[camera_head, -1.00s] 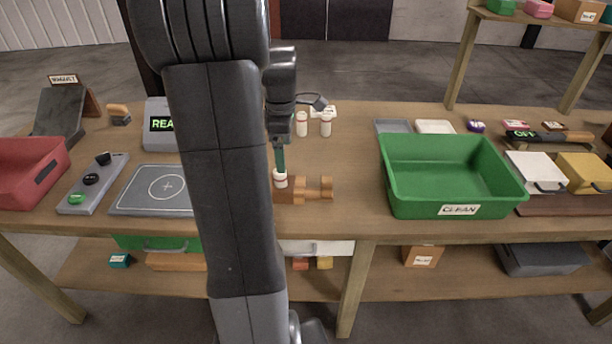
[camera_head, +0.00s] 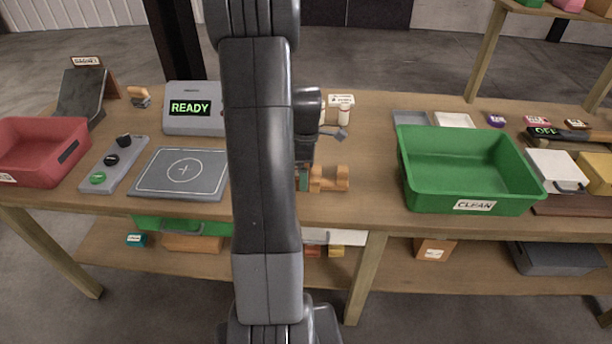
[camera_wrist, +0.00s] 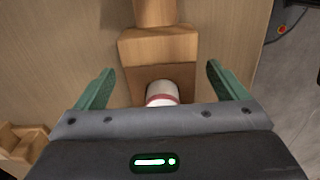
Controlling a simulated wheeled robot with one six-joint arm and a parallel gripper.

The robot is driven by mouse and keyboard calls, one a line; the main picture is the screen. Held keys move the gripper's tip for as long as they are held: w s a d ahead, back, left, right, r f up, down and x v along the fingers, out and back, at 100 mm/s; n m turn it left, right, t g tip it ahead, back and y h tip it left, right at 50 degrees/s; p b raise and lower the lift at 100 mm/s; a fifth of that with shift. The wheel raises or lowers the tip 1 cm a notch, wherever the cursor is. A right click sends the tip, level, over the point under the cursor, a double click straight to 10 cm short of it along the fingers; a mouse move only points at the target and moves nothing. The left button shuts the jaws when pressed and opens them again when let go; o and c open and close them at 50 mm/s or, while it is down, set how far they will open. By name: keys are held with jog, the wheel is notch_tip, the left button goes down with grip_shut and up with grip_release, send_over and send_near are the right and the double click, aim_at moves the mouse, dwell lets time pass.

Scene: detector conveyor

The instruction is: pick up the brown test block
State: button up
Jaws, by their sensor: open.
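In the wrist view the brown test block (camera_wrist: 186,74) lies between the two green fingers of my gripper (camera_wrist: 160,69), with space on both sides. My gripper is open. A white vial with a red band (camera_wrist: 161,92) stands on the block, close to my palm. A lighter wooden piece (camera_wrist: 158,47) adjoins the block at its far end. In the head view my gripper (camera_head: 303,180) is low over the table. My arm and gripper hide most or all of the block there, and the wooden piece (camera_head: 335,178) shows just to the right.
The green CLEAN bin (camera_head: 470,195) stands to the right, and a grey plate (camera_head: 205,180) lies to the left. White vials (camera_head: 343,112) stand behind my gripper. Table (camera_head: 375,195) is bare between the wooden piece and the bin. Another wooden object (camera_wrist: 18,148) is at lower left in the wrist view.

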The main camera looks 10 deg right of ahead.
jog(key=shift+f, duration=0.9)
jog(key=shift+c, duration=0.2)
jog(key=c, duration=1.2)
jog(key=shift+o, duration=0.2)
jog(key=shift+r, duration=0.1)
